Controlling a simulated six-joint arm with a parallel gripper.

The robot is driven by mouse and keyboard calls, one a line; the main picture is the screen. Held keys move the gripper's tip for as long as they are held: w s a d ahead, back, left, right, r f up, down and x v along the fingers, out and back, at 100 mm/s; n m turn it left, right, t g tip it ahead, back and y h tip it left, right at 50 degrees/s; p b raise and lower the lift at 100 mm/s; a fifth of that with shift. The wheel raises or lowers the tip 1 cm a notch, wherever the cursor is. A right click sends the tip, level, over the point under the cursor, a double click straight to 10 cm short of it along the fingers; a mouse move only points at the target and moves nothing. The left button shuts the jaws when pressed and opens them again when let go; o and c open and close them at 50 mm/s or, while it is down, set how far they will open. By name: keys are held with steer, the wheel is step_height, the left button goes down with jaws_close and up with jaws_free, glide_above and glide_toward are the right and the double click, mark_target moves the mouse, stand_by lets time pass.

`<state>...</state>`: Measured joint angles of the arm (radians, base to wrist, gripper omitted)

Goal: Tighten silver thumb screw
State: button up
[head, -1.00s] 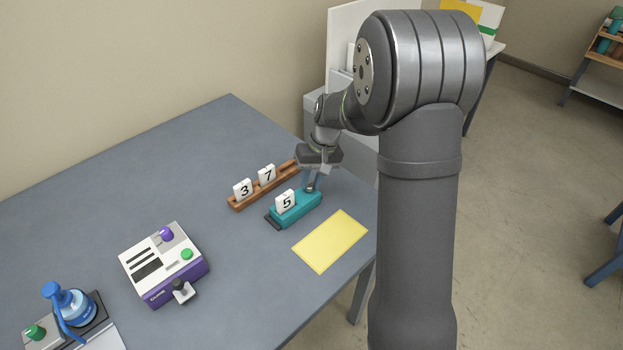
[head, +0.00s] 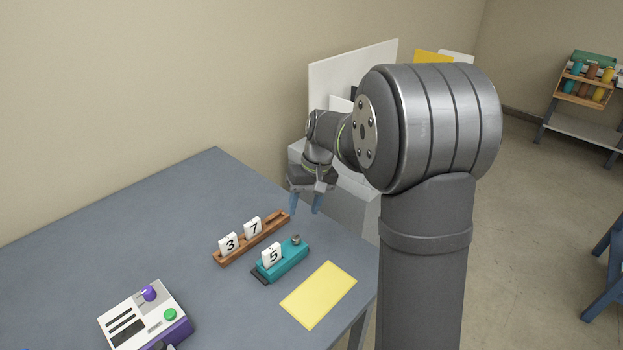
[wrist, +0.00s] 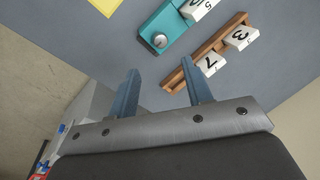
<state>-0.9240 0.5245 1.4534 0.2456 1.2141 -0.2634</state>
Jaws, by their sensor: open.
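A silver thumb screw (head: 296,239) stands on the right end of a teal block (head: 284,261), which holds a white tile marked 5 (head: 271,255). The screw also shows in the wrist view (wrist: 160,41), as a round silver head on the teal block. My gripper (head: 306,211) is open and empty. It hangs in the air above and behind the screw, close to the far end of the wooden rack. In the wrist view its two blue fingers (wrist: 160,88) are spread wide, with the screw ahead of them and apart from them.
A wooden rack (head: 276,221) with tiles 3 (head: 229,244) and 7 (head: 253,228) lies beside the teal block. A yellow sheet (head: 319,294) lies in front. A white and purple device (head: 147,315) stands at the front left. The table's left middle is clear.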

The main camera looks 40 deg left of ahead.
steer(key=s+a+v, duration=0.1)
steer(key=s+v, duration=0.1)
steer(key=v, duration=0.6)
glide_above(296, 237)
steer(key=w+d, duration=0.2)
steer(key=w, duration=0.2)
steer(key=shift+r, duration=0.25)
steer(key=shift+f, duration=0.1)
steer(key=x, duration=1.7)
steer(key=shift+s+f, duration=0.15)
